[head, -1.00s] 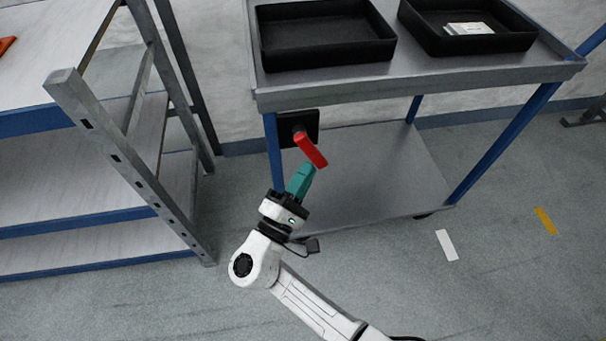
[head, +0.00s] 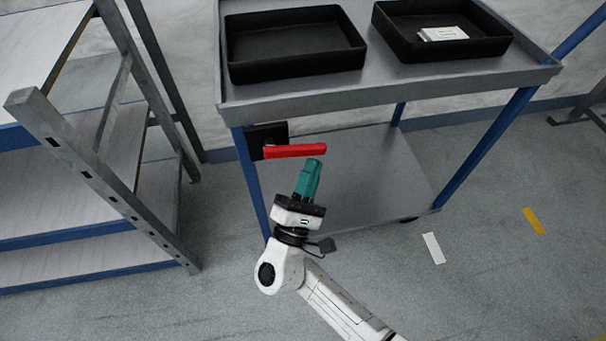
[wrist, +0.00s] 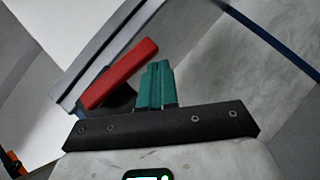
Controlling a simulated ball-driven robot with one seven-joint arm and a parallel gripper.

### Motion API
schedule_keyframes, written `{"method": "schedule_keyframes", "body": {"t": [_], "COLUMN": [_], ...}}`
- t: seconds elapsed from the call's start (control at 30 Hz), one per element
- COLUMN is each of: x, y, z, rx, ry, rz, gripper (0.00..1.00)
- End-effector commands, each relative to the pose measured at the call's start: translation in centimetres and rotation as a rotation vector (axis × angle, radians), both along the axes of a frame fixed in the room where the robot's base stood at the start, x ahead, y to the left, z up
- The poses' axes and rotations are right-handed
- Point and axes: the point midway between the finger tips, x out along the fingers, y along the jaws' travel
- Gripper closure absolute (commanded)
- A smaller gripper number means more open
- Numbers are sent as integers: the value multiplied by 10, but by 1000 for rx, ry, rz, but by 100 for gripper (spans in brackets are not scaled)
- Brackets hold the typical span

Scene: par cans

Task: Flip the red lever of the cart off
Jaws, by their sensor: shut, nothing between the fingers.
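The red lever (head: 296,151) is on a black mount (head: 266,139) at the near left leg of the cart (head: 390,92). It lies about level, its free end pointing right. My gripper (head: 315,163) has teal fingers, which are shut and empty. Its tips are just below the lever's free end in the head view; I cannot tell whether they touch it. In the wrist view the lever (wrist: 118,74) runs diagonally to the left of my gripper (wrist: 158,64), with a gap between them in the picture. Part of the mount is hidden behind the lever there.
Two black trays stand on the cart's top, the left one (head: 296,77) empty and the right one (head: 440,55) with white items (head: 442,34) in it. A shelf rack (head: 100,178) with metal posts stands close on the left. The floor to the right is open.

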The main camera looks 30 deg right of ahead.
Motion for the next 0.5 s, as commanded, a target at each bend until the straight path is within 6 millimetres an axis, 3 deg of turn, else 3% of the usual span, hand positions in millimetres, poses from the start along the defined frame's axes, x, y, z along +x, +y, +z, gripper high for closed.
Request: {"method": "schedule_keyframes", "body": {"t": [0.27, 0.5], "x": [1, 3], "y": [1, 1], "z": [-5, -30], "rx": [-1, -1], "ry": [0, 0], "rz": [1, 1], "gripper": [100, 100]}}
